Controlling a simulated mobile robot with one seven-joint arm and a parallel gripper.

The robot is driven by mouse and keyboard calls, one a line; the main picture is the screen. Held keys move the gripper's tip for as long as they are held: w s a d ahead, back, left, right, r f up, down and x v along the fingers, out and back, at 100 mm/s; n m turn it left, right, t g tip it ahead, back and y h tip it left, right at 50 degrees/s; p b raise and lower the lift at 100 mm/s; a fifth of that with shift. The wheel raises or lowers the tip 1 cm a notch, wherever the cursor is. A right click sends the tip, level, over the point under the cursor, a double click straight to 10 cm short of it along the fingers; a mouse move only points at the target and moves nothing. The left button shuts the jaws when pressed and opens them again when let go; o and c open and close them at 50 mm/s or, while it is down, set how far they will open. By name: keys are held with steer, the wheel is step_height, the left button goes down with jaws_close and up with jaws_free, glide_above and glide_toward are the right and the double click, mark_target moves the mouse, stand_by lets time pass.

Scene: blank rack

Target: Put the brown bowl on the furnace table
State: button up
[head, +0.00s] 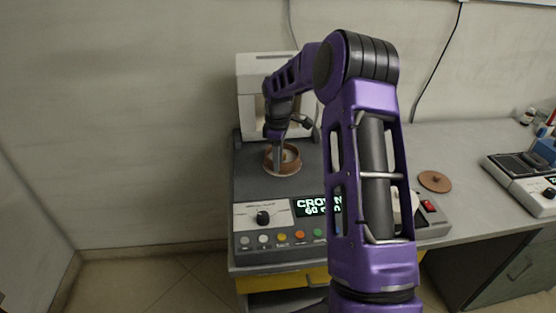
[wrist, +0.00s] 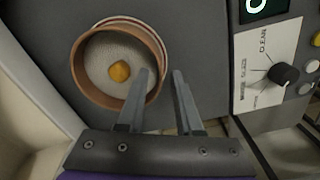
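The brown bowl (head: 284,170) sits on the dark grey top (head: 252,186) of the furnace table, in front of a white box-shaped unit. In the wrist view the bowl (wrist: 103,98) is at the upper left, pale inside with an orange-brown lump (wrist: 120,71) in it. My gripper (wrist: 160,76) is open at the bowl's right side. The left finger overlaps the bowl's inside and the right finger is just outside the rim, with a gap between them. In the head view my gripper (head: 279,160) reaches down at the bowl, partly covering it.
The white unit (head: 248,92) stands behind the bowl. A control panel with a knob (head: 263,217), buttons and a display is in front. A brown disc (head: 435,181) lies on the counter to the right, near another device (head: 524,180). The counter between them is clear.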

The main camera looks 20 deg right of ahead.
step_height(320, 180, up, 12)
steer(key=p, duration=0.1)
steer(key=shift+r, duration=0.15)
stand_by(0.3)
steer(key=shift+a, duration=0.1)
